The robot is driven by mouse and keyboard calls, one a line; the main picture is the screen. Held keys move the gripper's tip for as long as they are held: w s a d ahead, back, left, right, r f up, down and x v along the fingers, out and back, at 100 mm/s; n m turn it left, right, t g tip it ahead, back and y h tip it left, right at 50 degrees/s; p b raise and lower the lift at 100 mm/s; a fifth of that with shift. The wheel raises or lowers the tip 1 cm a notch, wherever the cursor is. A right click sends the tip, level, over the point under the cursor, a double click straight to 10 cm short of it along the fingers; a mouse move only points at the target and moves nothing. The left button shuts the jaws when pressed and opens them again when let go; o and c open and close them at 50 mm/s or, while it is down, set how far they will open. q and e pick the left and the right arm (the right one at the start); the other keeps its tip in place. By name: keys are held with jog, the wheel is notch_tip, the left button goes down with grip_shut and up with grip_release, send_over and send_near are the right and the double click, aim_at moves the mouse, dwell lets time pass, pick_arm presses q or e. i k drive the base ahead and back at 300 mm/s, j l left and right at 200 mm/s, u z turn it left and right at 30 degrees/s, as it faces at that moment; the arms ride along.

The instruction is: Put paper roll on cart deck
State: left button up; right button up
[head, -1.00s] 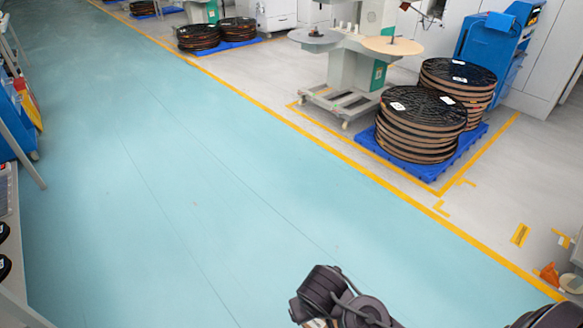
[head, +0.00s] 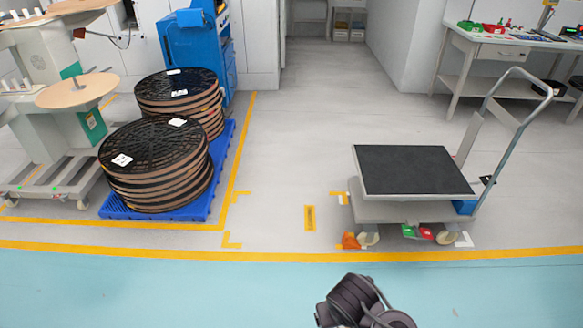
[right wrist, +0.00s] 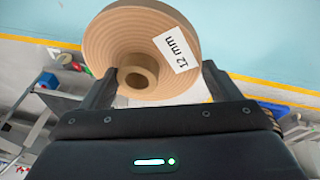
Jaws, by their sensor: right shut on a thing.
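A brown paper roll (right wrist: 112,48) with a hollow core and a white "12 mm" label shows in the right wrist view. My right gripper (right wrist: 158,82) is shut on it, with one dark finger on each side. The cart stands on the right of the head view; its flat black deck (head: 410,170) is bare and a grey push handle rises at its right. My right arm shows only in part at the bottom of the head view, well in front of the cart; the roll is not visible there. My left gripper is not in view.
A blue pallet (head: 165,207) with stacked black-topped reels stands left of the cart, beside a rewind machine (head: 80,92). A yellow floor line (head: 290,256) runs in front of the cart. A workbench (head: 515,45) is behind it. The teal floor nearby is clear.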

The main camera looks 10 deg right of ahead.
aim_at(384, 166)
jog(key=i+z, duration=0.45)
jog(key=i, duration=1.45)
jog(key=i+j+z, duration=0.2)
jog(key=i+z, duration=0.25)
jog(key=i, duration=0.2)
jog(key=i+j+z, duration=0.95)
jog(key=i+j, duration=0.1)
jog(key=i, duration=0.1)
